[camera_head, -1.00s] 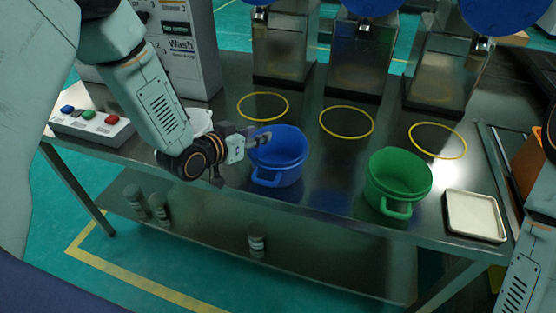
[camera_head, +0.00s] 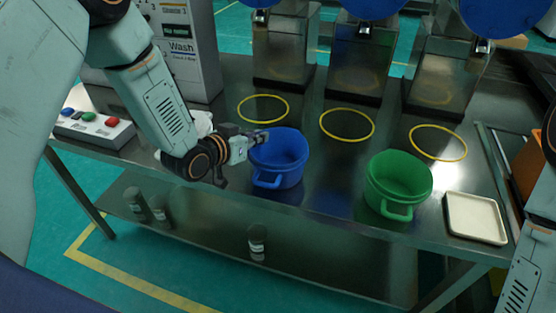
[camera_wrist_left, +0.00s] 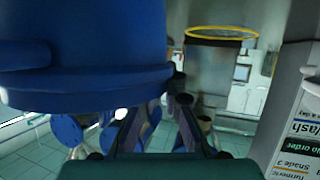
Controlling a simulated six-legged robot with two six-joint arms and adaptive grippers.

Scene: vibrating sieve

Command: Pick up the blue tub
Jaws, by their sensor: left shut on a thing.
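The blue tub (camera_head: 279,160) stands upright at the front left of the steel table, with one handle facing the front edge. It also fills the upper left of the left wrist view (camera_wrist_left: 85,45). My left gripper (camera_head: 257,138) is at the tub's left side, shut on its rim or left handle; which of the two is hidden. In the left wrist view the gripper (camera_wrist_left: 175,105) shows beside the tub's wall. My right gripper is outside the views; only part of my right arm shows at the lower right.
A green tub (camera_head: 398,184) and a cream tray (camera_head: 475,218) stand to the right. Yellow rings (camera_head: 346,123) mark the table behind the tubs, below steel chutes. A button box (camera_head: 95,129) and a white machine (camera_head: 187,45) are at the left. Table between the tubs is clear.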

